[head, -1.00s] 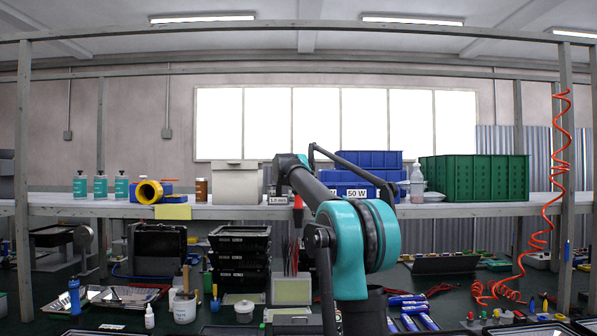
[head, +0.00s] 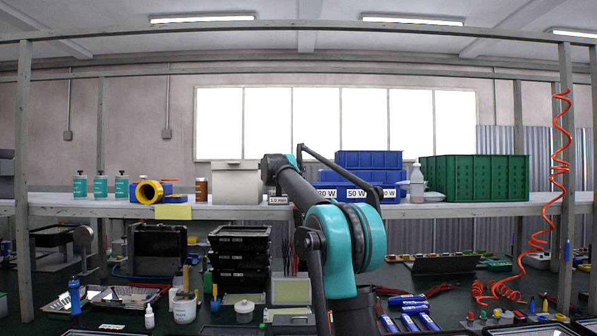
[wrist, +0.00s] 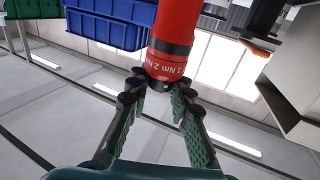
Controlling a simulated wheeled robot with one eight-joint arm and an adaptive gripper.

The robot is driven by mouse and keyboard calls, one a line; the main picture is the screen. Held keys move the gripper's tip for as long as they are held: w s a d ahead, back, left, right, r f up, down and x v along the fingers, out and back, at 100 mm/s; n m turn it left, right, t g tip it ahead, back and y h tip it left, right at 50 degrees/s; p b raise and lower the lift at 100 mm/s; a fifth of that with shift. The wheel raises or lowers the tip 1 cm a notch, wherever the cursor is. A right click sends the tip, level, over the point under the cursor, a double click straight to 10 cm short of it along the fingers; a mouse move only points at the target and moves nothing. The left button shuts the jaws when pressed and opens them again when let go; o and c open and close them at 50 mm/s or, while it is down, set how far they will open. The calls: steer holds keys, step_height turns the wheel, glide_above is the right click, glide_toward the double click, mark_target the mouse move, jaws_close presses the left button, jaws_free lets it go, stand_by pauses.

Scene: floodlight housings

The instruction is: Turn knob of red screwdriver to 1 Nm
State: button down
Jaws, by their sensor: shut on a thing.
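The red screwdriver (wrist: 180,28) fills the top middle of the wrist view, its body running up out of the picture. A dark band and a red scale ring (wrist: 165,68) with white "1 Nm 2 Nm" marks sit at its near end. In the head view my arm hides the gripper and the screwdriver.
Blue bins (wrist: 110,20) are at upper left in the wrist view, and an orange-and-black object (wrist: 262,35) and a grey box (wrist: 297,80) at right. In the head view, a grey box (head: 236,184) and blue bins (head: 350,180) flank my arm on the shelf (head: 230,211).

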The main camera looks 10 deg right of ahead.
steer(key=c, duration=1.3)
jaws_free()
steer(key=v, duration=1.2)
steer(key=shift+f, duration=0.1)
